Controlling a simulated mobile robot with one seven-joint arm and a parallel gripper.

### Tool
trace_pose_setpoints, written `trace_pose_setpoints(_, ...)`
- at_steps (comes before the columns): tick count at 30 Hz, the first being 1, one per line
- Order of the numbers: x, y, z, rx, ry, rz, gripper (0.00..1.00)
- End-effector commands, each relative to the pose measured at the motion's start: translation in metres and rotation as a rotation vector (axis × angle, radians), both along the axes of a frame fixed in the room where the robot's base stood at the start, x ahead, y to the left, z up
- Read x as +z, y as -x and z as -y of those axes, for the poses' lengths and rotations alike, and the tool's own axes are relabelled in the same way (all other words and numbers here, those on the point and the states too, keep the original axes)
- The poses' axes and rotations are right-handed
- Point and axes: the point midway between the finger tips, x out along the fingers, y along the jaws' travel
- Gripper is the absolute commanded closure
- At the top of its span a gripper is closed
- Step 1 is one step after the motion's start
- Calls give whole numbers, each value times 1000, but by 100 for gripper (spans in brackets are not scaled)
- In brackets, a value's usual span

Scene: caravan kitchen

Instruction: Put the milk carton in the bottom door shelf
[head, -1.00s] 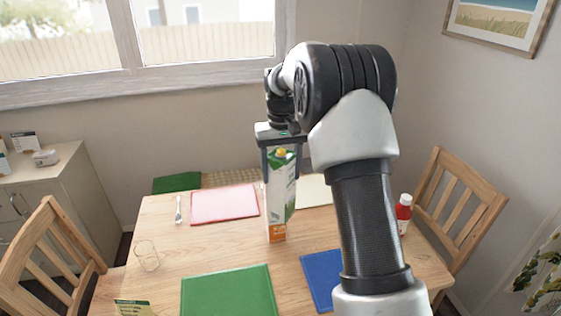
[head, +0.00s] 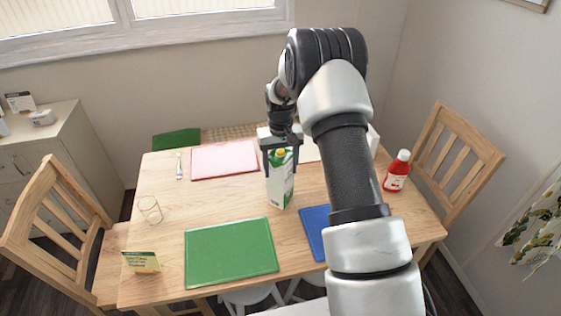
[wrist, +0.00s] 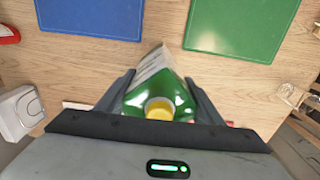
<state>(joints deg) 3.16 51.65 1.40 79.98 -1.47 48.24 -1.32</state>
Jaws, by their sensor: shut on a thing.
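The milk carton (head: 280,180) is white and green with a yellow cap and stands upright at the middle of the table. My gripper (head: 279,147) is shut on its upper part from above. In the wrist view the carton (wrist: 160,95) sits between the two fingers of my gripper (wrist: 160,100), with its yellow cap towards the palm. I cannot tell whether its base touches the table. No door shelf shows in either view.
The wooden table (head: 170,225) holds a green mat (head: 232,250), a blue mat (head: 315,228), a pink mat (head: 224,160), a glass (head: 150,209), a small card box (head: 141,262) and a red bottle (head: 397,172). Chairs stand left (head: 60,215) and right (head: 455,160).

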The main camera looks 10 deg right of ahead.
Motion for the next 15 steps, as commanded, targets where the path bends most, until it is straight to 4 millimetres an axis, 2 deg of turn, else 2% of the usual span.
trace_pose_setpoints(7, -30, -1, 0, 0, 0, 0, 100)
trace_pose_setpoints(15, -33, -1, 0, 0, 0, 3, 100)
